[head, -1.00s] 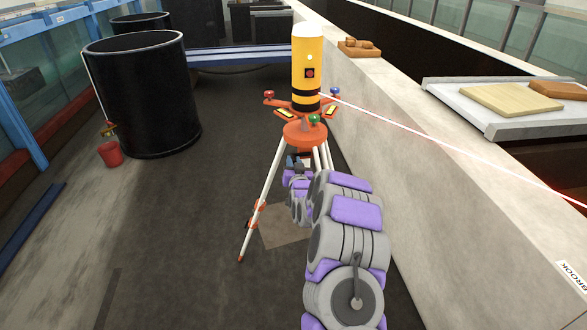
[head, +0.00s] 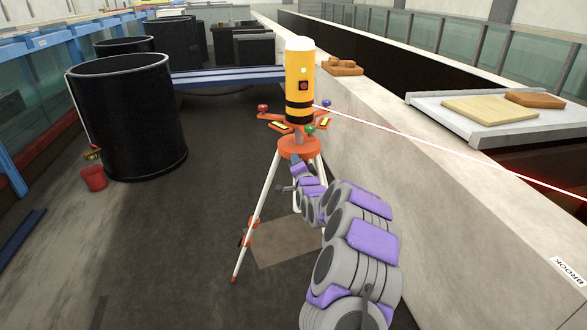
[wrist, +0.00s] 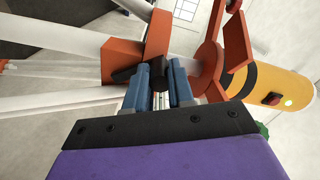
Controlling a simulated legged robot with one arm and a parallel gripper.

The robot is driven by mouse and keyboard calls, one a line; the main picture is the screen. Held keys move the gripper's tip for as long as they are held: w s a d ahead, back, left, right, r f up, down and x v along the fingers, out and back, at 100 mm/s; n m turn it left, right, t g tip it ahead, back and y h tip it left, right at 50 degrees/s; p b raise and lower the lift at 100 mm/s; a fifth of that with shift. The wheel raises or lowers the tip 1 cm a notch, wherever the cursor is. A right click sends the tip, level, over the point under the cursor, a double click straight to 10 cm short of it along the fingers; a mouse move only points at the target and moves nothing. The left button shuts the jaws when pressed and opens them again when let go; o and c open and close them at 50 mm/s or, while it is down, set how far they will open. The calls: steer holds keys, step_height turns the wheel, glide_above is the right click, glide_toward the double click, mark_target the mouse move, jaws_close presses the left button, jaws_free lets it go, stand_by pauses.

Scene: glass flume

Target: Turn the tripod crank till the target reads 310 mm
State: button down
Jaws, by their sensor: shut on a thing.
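The tripod (head: 266,205) stands upright on the dark floor, with white legs, an orange head (head: 299,147) and a yellow laser instrument (head: 299,78) on top. Its orange collar and a white column also show in the wrist view (wrist: 182,75). My gripper (head: 297,168) is just below the tripod head. A thin red-white beam runs right from the instrument. No scale reading is legible.
A pale wall (head: 440,195) runs close along the right of the tripod. A grey board (head: 470,118) with wooden blocks lies on it. A black tank (head: 128,120) and a red bucket (head: 93,178) stand at left. Floor between tank and tripod is clear.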

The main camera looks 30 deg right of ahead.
steer(key=m, duration=0.1)
steer(key=d+m, duration=0.1)
steer(key=m, duration=0.1)
steer(key=d+m, duration=0.1)
steer(key=shift+s+d+r+m, duration=0.1)
steer(key=shift+s+r+m, duration=0.2)
steer(key=shift+s+r, duration=0.05)
steer(key=m, duration=0.1)
steer(key=d+m+p, duration=0.1)
steer(key=shift+s+d+m, duration=0.2)
steer(key=shift+m, duration=0.1)
steer(key=shift+s+d+m, duration=0.1)
steer(key=shift+d+m, duration=0.2)
steer(key=shift+m, duration=0.3)
steer(key=shift+f, duration=0.15)
steer(key=c, duration=1)
jaws_free()
steer(key=shift+d, duration=0.1)
steer(key=shift+o, duration=0.2)
steer(key=shift+s+r, duration=0.1)
steer(key=shift+r, duration=0.1)
steer(key=p+v, duration=0.3)
steer(key=v, duration=1.4)
